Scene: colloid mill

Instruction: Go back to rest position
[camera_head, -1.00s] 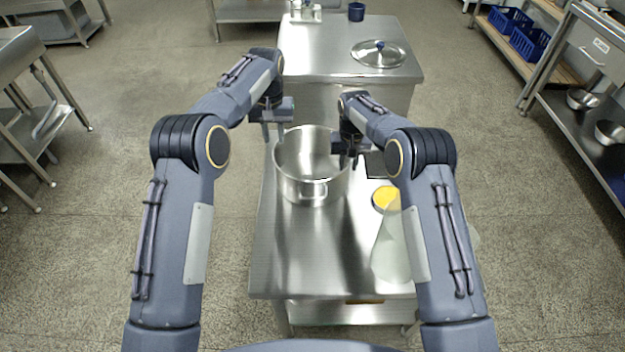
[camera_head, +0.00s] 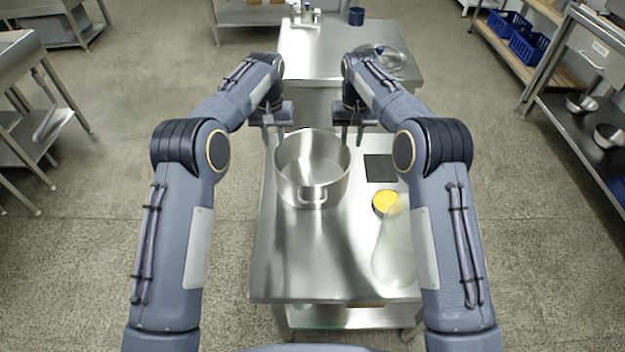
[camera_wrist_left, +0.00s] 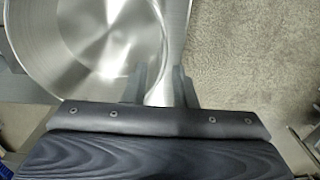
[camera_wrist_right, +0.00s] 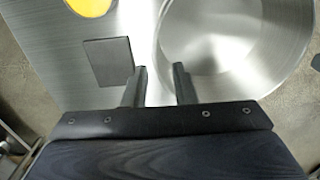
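My left gripper (camera_head: 274,137) is open and empty, beside the far left rim of the steel pot (camera_head: 312,182). Its two fingers stand apart in the left wrist view (camera_wrist_left: 160,85), with the pot (camera_wrist_left: 75,45) behind them. My right gripper (camera_head: 352,138) is open and empty, beside the far right rim of the pot. In the right wrist view its fingers (camera_wrist_right: 158,85) are apart, with the pot (camera_wrist_right: 225,40) to the right and a dark square pad (camera_wrist_right: 108,61) to the left. I cannot tell the grippers' exact height above the table.
The steel table (camera_head: 335,255) also bears a dark pad (camera_head: 381,168), a yellow-topped item (camera_head: 384,202) and a translucent flask (camera_head: 394,255) near my right arm. Behind stands a second steel table (camera_head: 320,50) with a glass lid (camera_head: 388,65) and a blue cup (camera_head: 356,15).

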